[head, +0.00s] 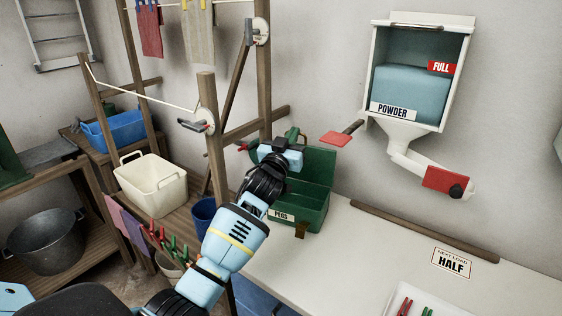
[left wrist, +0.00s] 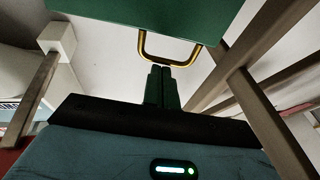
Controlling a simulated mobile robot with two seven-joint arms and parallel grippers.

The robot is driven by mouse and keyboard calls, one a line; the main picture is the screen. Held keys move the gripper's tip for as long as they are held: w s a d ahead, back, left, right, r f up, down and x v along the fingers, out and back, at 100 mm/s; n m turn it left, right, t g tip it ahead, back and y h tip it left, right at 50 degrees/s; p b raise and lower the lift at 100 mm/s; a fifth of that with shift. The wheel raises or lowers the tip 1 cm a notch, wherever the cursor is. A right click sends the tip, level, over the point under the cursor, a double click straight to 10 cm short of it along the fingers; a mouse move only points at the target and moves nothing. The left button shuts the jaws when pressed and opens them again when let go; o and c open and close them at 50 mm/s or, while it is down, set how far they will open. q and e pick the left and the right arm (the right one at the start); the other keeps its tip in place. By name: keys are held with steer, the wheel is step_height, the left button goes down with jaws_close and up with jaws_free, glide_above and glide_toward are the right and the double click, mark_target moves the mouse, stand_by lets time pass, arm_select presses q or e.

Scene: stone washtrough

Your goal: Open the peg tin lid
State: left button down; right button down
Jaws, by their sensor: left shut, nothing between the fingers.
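The green peg tin (head: 313,212), with a PEGS label (head: 282,216) on its front, stands at the left end of the pale counter. Its lid (head: 320,165) appears raised, standing up at the back, and the tin's inside shows. My left gripper (head: 294,133) is at the lid's upper left, partly covering it; I cannot tell if they touch. In the left wrist view its green fingers (left wrist: 162,88) are shut together and empty, just below a brass handle loop (left wrist: 168,58) on a green panel (left wrist: 130,18). My right gripper is not in view.
A wooden post (head: 214,150) rises left of my left arm. A powder dispenser (head: 416,75) with a red paddle (head: 445,179) hangs on the wall at right. A wooden strip (head: 425,231) lies along the counter's back.

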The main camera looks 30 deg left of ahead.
arm_select(q)
steer(key=x, duration=0.2)
steer(key=shift+w+b, duration=0.3)
steer(key=shift+w, duration=0.1)
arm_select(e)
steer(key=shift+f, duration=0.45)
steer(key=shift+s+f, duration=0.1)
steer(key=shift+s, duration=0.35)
arm_select(q)
steer(key=shift+s, duration=0.1)
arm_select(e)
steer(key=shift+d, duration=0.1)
